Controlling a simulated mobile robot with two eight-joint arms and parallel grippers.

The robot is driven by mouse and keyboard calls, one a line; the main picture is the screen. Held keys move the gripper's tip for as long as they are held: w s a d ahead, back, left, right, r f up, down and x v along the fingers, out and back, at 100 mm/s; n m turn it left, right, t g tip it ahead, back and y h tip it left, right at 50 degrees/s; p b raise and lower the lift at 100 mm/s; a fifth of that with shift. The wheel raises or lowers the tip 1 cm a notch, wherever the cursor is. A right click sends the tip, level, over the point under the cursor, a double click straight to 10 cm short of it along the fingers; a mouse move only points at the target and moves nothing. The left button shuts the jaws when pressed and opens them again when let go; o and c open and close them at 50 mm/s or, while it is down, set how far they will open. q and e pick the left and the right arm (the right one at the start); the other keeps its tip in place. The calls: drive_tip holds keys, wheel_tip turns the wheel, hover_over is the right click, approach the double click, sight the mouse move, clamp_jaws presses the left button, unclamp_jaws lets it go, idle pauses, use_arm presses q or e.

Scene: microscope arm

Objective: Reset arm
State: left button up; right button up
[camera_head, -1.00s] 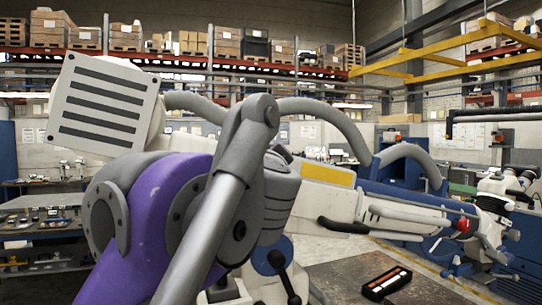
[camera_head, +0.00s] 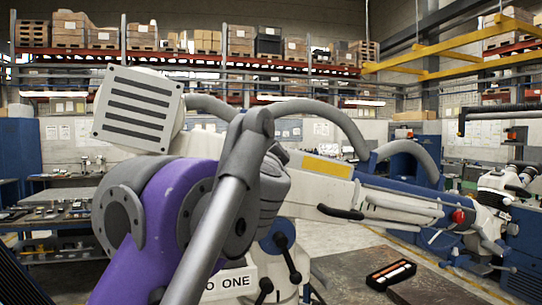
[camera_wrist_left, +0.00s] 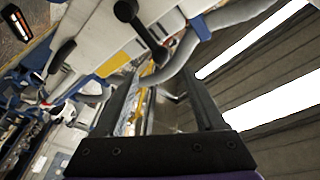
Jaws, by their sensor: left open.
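The microscope arm (camera_head: 385,205) is a long white and blue boom with a yellow label, black handles and a red knob (camera_head: 458,216). It slopes down to the right to the microscope head (camera_head: 505,187). A white slotted box (camera_head: 138,108) sits at its left end, with grey hoses arching over the boom. My purple and grey left arm covers much of the left and middle of the head view. The boom also shows in the left wrist view (camera_wrist_left: 90,35), beyond my left gripper (camera_wrist_left: 155,95). Its dark fingers are apart, with nothing visibly held between them.
A dark table (camera_head: 350,270) at the front right carries a black box with bright bars (camera_head: 390,275). A workbench (camera_head: 50,220) with small parts stands at the left. Blue cabinets stand at both sides. Open grey floor shows behind the boom.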

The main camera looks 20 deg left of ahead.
use_arm(q)
drive_tip(key=shift+w+a, duration=0.1)
drive_tip(key=s+d+f+g+h, duration=0.1)
drive_tip(key=d+f+g+h, duration=0.1)
drive_tip(key=f, duration=0.7)
drive_tip(key=s+d+f+g+h, duration=0.1)
drive_tip(key=s+d+f+h, duration=0.15)
drive_tip(key=f, duration=0.75)
drive_tip(key=d+f+g+h, duration=0.1)
drive_tip(key=f+g+h, duration=0.1)
drive_tip(key=f, duration=0.7)
drive_tip(key=s+a+f+n+g+y, duration=0.1)
drive_tip(key=s+a+f+n+g, duration=0.1)
drive_tip(key=s+f, duration=0.5)
drive_tip(key=s+a+f+n+g+y, duration=0.1)
drive_tip(key=s+a+f+n+g, duration=0.2)
drive_tip(key=f, duration=1.2)
drive_tip(key=s+a+f+n+g+y, duration=0.1)
drive_tip(key=s+a+f+n+g, duration=0.1)
drive_tip(key=s+f, duration=0.8)
wheel_tip(320, 180, down, 2)
drive_tip(key=shift+s+a+f+n+g, duration=0.1)
drive_tip(key=shift+s+a+n+g, duration=0.25)
drive_tip(key=shift+a, duration=0.2)
